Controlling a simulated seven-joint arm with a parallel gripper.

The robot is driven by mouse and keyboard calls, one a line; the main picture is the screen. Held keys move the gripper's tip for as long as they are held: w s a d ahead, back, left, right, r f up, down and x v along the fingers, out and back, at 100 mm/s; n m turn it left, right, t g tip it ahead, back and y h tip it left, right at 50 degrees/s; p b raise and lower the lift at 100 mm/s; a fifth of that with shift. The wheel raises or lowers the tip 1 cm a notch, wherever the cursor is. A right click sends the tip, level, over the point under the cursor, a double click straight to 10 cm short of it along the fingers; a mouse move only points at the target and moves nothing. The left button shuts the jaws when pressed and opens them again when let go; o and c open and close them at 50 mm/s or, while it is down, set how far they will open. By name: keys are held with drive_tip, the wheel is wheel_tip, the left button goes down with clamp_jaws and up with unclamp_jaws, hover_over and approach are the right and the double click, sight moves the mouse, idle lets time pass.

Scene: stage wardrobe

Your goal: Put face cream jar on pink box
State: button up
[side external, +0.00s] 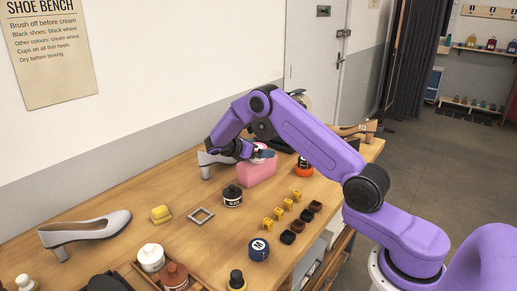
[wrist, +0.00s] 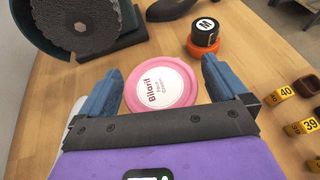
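The face cream jar (wrist: 160,85), round and pink with a white lettered label, lies between my gripper's two blue fingers in the wrist view. In the side view its pale top (side external: 262,148) shows just above the pink box (side external: 257,174), partly covered by the fingers. My gripper (wrist: 163,80) points down over the box. The fingers are spread to about the jar's width. The views do not settle whether both touch it, or whether the jar rests on the box or hangs slightly above. The box is not distinguishable in the wrist view.
An orange-based black tin (wrist: 205,36) stands beyond the box, and a dark grinding wheel (wrist: 75,25) is behind. A silver shoe (side external: 207,163) is left of the box. A black-lidded jar (side external: 232,196) and numbered yellow blocks (side external: 279,213) stand in front.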

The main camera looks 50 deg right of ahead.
drive_tip(key=shift+a+r, duration=0.1)
drive_tip(key=shift+r, duration=0.1)
drive_tip(key=s+a+r+t+y, duration=0.15)
drive_tip(key=a+r, duration=0.25)
drive_tip(key=a, duration=0.5)
drive_tip(key=s+a+r+t+y, duration=0.1)
drive_tip(key=a+r+y, duration=0.15)
drive_tip(key=a, duration=0.65)
drive_tip(key=s+a+r+t+y, duration=0.1)
drive_tip(key=s+a+r+y, duration=0.15)
drive_tip(key=s+a, duration=0.6)
drive_tip(key=s+f+m+y, duration=0.1)
drive_tip(key=s+m+y, duration=0.2)
drive_tip(key=s, duration=2.5)
drive_tip(key=y, duration=0.4)
drive_tip(key=shift+s+g, duration=0.3)
drive_tip(key=shift+g, duration=0.05)
